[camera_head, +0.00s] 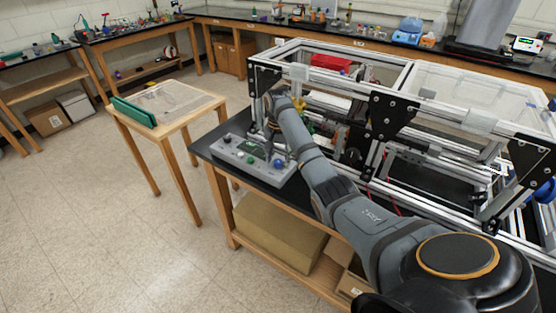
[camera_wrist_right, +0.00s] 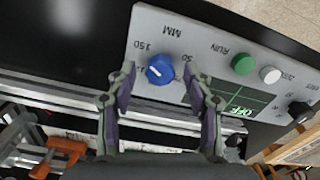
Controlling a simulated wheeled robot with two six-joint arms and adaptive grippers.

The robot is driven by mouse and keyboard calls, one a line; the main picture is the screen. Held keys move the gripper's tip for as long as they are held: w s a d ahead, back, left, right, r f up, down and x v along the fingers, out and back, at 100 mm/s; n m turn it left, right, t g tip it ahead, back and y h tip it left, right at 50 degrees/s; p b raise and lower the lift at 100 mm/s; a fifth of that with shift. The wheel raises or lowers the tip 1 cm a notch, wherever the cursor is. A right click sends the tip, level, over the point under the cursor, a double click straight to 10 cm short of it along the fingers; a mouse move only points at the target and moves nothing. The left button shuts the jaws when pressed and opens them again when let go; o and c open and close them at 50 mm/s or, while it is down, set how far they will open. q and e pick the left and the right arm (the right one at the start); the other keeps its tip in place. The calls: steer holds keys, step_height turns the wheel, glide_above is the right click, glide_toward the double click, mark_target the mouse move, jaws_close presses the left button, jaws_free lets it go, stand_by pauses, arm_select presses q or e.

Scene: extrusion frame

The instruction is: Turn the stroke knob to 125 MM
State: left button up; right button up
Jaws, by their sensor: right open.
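The stroke knob (camera_wrist_right: 160,69) is blue with a white pointer mark. It sits on the grey control panel (camera_wrist_right: 205,30), beside the lettering MM, with 150 to its left in the right wrist view. The pointer lies toward the left side there; its exact reading is too small to tell. The knob also shows in the head view (camera_head: 279,163), at the panel's near right end. My right gripper (camera_wrist_right: 159,76) is open, its fingertips on either side of the knob in the wrist view; contact cannot be told. My left gripper is out of view.
The panel also carries a green button (camera_wrist_right: 243,64), a white button (camera_wrist_right: 270,75), a black knob (camera_wrist_right: 299,111) and a green display reading OFF. The aluminium extrusion frame (camera_head: 440,125) stands right behind the panel. A side table (camera_head: 175,100) stands to the left.

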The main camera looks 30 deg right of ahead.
steer(key=shift+f, duration=0.15)
jaws_close()
steer(key=shift+r+n+p, duration=0.2)
steer(key=shift+n+p, duration=0.1)
steer(key=shift+p, duration=0.35)
steer(key=n+p, duration=0.4)
steer(key=p, duration=0.2)
steer(key=shift+r+n, duration=0.1)
steer(key=shift+n, duration=0.2)
steer(key=n+p, duration=0.2)
steer(key=n, duration=0.1)
steer(key=shift+f+n+p, duration=0.25)
steer(key=shift+n+p, duration=0.65)
steer(key=shift+n, duration=0.8)
jaws_free()
